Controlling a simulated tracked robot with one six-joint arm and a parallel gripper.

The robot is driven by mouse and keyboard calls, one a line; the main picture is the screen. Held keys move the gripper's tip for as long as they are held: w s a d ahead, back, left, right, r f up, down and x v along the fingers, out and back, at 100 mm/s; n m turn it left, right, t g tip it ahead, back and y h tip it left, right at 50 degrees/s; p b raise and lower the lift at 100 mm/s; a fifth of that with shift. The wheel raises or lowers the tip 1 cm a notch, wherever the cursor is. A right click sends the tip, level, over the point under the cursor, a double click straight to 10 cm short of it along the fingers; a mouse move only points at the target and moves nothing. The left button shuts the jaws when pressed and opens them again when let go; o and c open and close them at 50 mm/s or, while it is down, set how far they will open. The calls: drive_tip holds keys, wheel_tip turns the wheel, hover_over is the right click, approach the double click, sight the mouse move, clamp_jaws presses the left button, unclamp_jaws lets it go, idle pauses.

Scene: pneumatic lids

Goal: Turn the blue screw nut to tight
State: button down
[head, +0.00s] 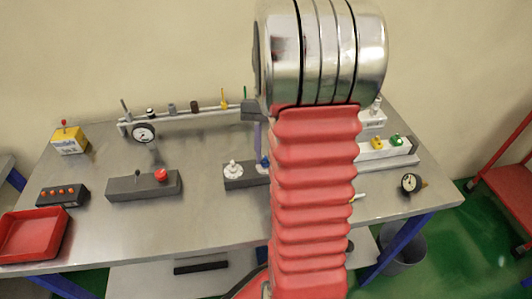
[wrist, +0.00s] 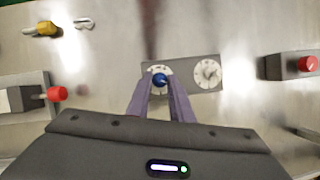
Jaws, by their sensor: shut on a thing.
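The blue screw nut (wrist: 160,80) stands on a pale dial at one end of a dark grey block (wrist: 188,85). In the wrist view my gripper (wrist: 160,88) has its two purple fingers on either side of the nut, shut on it. In the head view a bit of the blue nut (head: 265,161) shows just left of my red arm sleeve, and one purple finger (head: 257,135) shows above it. Most of my gripper is hidden there behind my arm. The nut's turn mark is too small to read.
A white knob (head: 233,170) sits on the same block, close beside the nut. A dark block with a red button (head: 160,175) is to the left. A pipe rail with a gauge (head: 143,133) runs along the back. A red tray (head: 35,235) lies at the front left.

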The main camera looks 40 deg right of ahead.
idle(0.4)
drive_tip(key=c, duration=1.6)
unclamp_jaws()
drive_tip(key=v, duration=1.3)
drive_tip(key=shift+w+r, duration=0.1)
drive_tip(key=shift+r, duration=0.2)
